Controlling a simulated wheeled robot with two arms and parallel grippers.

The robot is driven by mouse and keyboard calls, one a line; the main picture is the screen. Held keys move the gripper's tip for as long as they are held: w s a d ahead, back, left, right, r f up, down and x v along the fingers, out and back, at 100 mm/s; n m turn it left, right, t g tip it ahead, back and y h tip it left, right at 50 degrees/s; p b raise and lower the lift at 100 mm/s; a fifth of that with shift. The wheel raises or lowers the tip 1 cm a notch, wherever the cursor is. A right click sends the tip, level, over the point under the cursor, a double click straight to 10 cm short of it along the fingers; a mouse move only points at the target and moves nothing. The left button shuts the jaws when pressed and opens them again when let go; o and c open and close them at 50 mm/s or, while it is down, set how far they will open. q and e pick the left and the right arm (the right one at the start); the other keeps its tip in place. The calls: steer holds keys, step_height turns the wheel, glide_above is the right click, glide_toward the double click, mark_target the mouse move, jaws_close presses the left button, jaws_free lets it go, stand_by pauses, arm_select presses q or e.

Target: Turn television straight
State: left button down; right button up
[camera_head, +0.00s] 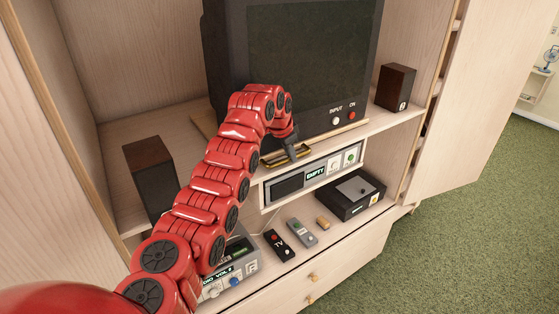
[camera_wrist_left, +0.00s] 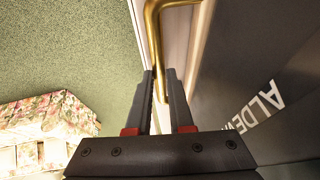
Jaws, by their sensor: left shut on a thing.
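The television (camera_head: 312,60) is a large dark set with a grey screen, standing in a light wood cabinet, its top cut off by the picture. It rests on a thin wooden board (camera_head: 345,126). A brass handle (camera_head: 272,163) is at the front edge of the board. My left gripper (camera_head: 291,152) reaches down to this handle. In the left wrist view, the fingers (camera_wrist_left: 163,88) are closed around the end of the brass handle (camera_wrist_left: 153,22). The television's grey front (camera_wrist_left: 250,95) with white lettering is beside them. My right gripper is not in view.
Dark speakers stand left (camera_head: 152,172) and right (camera_head: 396,87) of the television. Below are a receiver (camera_head: 315,174) reading EMPTY, a black box (camera_head: 350,193), remotes (camera_head: 279,245) and a radio (camera_head: 232,262). An open door (camera_head: 475,100) is at right, with green carpet beyond.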

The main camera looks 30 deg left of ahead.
arm_select(q)
steer(key=shift+d, duration=0.1)
steer(key=c, duration=0.8)
jaws_free()
steer(key=shift+w, duration=0.1)
steer(key=shift+r, duration=0.2)
steer(key=b+v, duration=0.1)
steer(key=v, duration=1.6)
